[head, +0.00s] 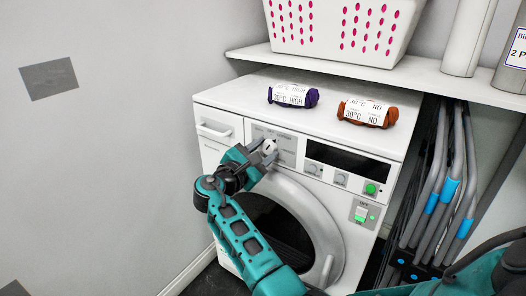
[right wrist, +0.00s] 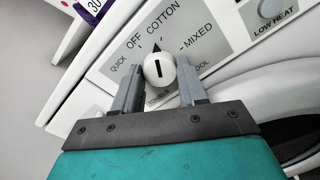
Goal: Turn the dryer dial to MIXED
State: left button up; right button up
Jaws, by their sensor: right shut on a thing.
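The dryer dial (right wrist: 160,70) is a round white knob with a black line on its face, on a grey panel at the dryer's upper left. Its black pointer faces up in the right wrist view, between the OFF and COTTON labels and closer to COTTON. The MIXED label (right wrist: 197,36) is up and to the right of the knob. My right gripper (head: 268,155) is at the dial, its fingers on either side of the knob, and is shut on it. In the right wrist view its fingers (right wrist: 159,84) partly cover the lower labels. My left gripper is not in view.
The white dryer (head: 270,101) has a LOW HEAT knob (right wrist: 270,8) right of the dial and a lit green button (head: 370,188). Purple (head: 293,96) and orange (head: 368,112) rolled cloths lie on top. A shelf (head: 440,78) holds a basket (head: 340,25). Folded metal poles (head: 440,180) stand right.

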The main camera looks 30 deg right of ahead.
jog(key=m, duration=0.5)
jog(key=shift+m, duration=0.4)
pick_arm(q)
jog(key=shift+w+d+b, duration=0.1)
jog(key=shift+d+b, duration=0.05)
jog(key=shift+b, duration=0.25)
pick_arm(e)
jog(key=m, duration=0.5)
jog(key=shift+m, duration=0.3)
jog(key=o, duration=1.1)
jog(key=shift+c, duration=0.2)
